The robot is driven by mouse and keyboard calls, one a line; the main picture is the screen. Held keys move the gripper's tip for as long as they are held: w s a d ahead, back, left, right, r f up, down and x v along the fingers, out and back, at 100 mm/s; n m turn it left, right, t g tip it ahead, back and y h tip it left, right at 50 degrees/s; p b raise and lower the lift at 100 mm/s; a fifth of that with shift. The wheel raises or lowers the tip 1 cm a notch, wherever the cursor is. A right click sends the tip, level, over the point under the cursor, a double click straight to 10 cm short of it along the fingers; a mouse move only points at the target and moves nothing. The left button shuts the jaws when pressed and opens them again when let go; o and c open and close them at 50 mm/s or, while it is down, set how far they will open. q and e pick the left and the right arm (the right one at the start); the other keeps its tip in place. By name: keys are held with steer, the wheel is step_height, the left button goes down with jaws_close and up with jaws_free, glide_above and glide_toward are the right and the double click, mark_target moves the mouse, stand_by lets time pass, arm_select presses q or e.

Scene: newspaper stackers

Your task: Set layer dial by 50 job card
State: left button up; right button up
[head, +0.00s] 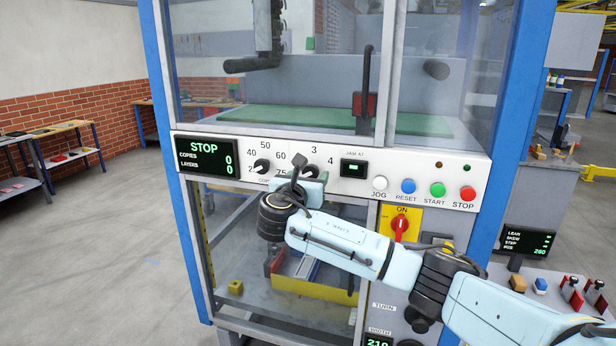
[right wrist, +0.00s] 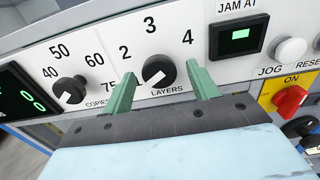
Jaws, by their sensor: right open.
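The layers dial (right wrist: 158,70) is a black knob with a white mark that points down and left, under the printed 2, 3 and 4. My right gripper (right wrist: 162,80) is open, with one green finger on each side of this dial; I cannot tell whether they touch it. In the head view the right gripper (head: 308,172) covers part of the layers dial. The display (head: 207,157) reads STOP, copies 0, layers 0. I see no job card. My left gripper is out of view.
Right of the dials are a JAM AT display (head: 354,168), then white JOG (head: 380,183), blue RESET (head: 408,186), green START (head: 438,190) and red STOP (head: 467,194) buttons. A red switch (head: 400,224) at ON is below. Open floor lies left.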

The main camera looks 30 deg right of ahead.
steer(key=shift+c, duration=0.5)
steer(key=c, duration=0.9)
